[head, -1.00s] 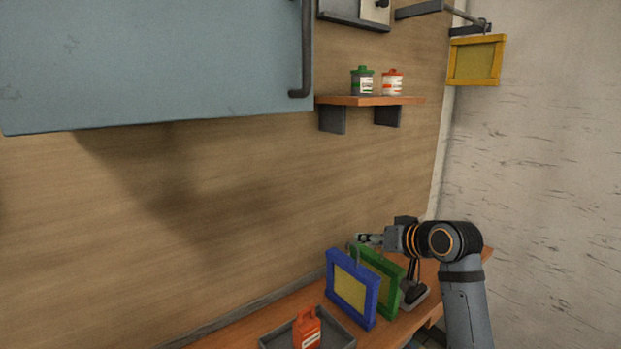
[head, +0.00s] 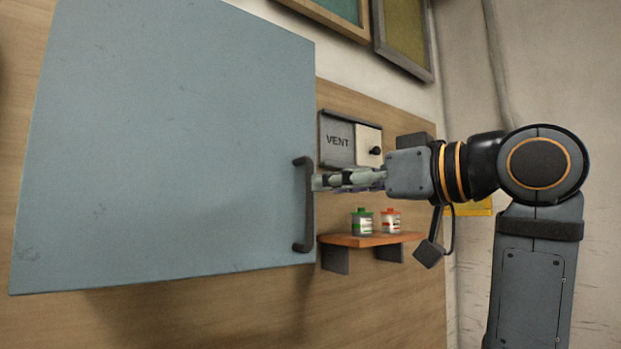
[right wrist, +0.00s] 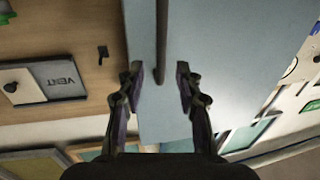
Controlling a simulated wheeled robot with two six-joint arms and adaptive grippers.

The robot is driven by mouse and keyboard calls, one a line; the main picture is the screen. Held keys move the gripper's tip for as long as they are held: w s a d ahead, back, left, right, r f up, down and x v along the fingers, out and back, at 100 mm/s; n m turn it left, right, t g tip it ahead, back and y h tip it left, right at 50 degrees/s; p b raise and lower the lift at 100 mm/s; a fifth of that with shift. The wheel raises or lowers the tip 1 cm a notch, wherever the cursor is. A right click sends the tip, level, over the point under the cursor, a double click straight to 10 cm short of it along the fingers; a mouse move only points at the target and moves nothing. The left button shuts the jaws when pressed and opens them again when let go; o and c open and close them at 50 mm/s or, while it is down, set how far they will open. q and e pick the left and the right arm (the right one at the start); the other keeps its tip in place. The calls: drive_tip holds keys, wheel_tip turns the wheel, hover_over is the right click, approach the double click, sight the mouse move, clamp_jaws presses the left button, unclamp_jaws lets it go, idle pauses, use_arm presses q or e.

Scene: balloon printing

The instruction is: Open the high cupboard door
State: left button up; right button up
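The high cupboard door (head: 165,150) is a blue-grey panel filling the left of the head view. It looks closed. Its dark vertical bar handle (head: 302,205) is near its right edge. My right gripper (head: 318,183) comes in from the right, with its fingertips close beside the handle. In the right wrist view my right gripper (right wrist: 160,75) is open, its two fingers apart. There the handle (right wrist: 161,40) runs down into the space in line with the gap, and the door (right wrist: 220,50) lies behind. Whether the fingers touch the handle cannot be told. My left gripper is not in view.
A small shelf (head: 370,239) holds a green-lidded jar (head: 362,222) and a red-lidded jar (head: 390,220), below my right forearm. A vent panel (head: 338,140) is on the wall beside the door. Framed screens (head: 404,35) hang above.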

drive_tip(key=p+x, duration=0.1)
drive_tip(key=x, duration=0.5)
drive_tip(key=shift+s+p, duration=0.1)
drive_tip(key=shift+p, duration=0.2)
drive_tip(key=shift+c, duration=0.3)
clamp_jaws()
